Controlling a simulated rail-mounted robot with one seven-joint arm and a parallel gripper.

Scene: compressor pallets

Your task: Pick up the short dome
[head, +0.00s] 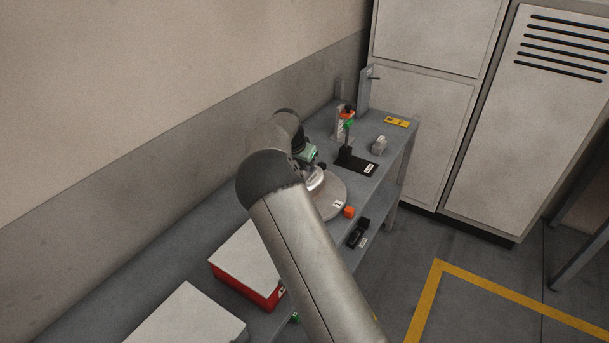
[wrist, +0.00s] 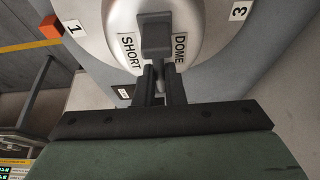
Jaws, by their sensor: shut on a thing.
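The short dome (wrist: 187,71) is a silvery rounded piece with the labels "SHORT" and "DOME", at the top middle of the wrist view. A dark grey block-like knob (wrist: 156,36) stands out from its front between the two words. My gripper (wrist: 163,72) has its two black fingers close together at this knob, shut on it. In the head view the dome (head: 316,181) shows in part beside my gripper (head: 320,168), over the round grey plate (head: 333,203). My arm hides much of it. I cannot tell whether the dome touches the plate.
The plate carries number labels 1 and 3 in the wrist view. An orange cube (head: 349,211) sits by its edge. A black stand with a green top (head: 349,150) and a small grey part (head: 379,145) are behind. A white-lidded red box (head: 246,266) lies nearer on the bench.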

